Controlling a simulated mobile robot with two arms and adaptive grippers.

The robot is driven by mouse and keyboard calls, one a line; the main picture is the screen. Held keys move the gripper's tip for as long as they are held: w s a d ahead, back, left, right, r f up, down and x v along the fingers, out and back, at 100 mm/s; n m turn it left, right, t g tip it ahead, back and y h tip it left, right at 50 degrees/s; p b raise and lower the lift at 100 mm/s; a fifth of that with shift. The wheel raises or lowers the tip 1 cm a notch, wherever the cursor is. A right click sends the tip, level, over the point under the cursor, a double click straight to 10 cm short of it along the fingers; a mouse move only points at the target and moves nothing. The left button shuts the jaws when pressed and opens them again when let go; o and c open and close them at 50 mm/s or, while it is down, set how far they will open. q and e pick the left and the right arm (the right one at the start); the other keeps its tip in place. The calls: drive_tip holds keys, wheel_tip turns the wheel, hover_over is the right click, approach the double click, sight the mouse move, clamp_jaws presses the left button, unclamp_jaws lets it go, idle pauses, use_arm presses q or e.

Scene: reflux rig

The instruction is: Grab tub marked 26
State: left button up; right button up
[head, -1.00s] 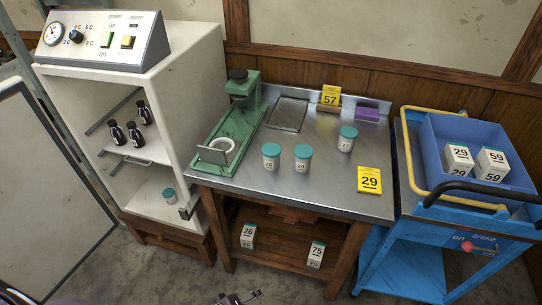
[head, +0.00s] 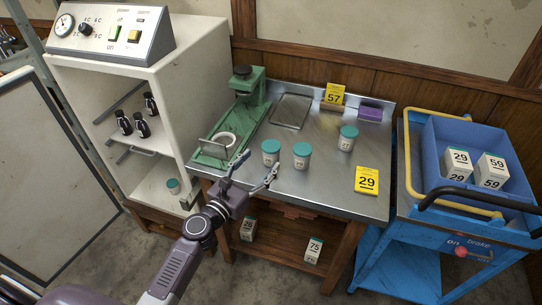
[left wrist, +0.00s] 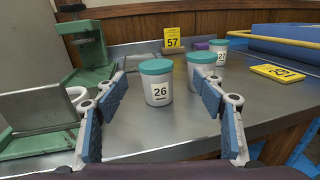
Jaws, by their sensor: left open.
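The tub marked 26 (head: 271,151) is white with a teal lid and stands upright on the metal bench (head: 325,190), near its front edge. In the left wrist view the tub (left wrist: 157,84) shows its 26 label facing me, roughly centred between the fingers. My left gripper (head: 258,166) is open and empty, in front of the tub with its fingers pointing towards it. The tub looks a little beyond the fingertips; I cannot tell the exact gap. My right gripper is not in view.
A similar tub (head: 302,156) stands close to the right, another (head: 348,138) farther back. A green stand (head: 240,115) is at left. Yellow cards 57 (head: 334,95) and 29 (head: 367,181) and a purple block (head: 370,112) are also on the bench.

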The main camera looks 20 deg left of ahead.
sight(266, 152)
use_arm(q)
drive_tip(key=shift+w+a+r, duration=0.1)
drive_tip(key=shift+w+a, duration=0.05)
drive_tip(key=shift+w, duration=0.25)
drive_tip(key=x, duration=0.7)
drive_tip(key=shift+w, duration=0.15)
drive_tip(key=shift+a, duration=0.1)
drive_tip(key=c, duration=1.3)
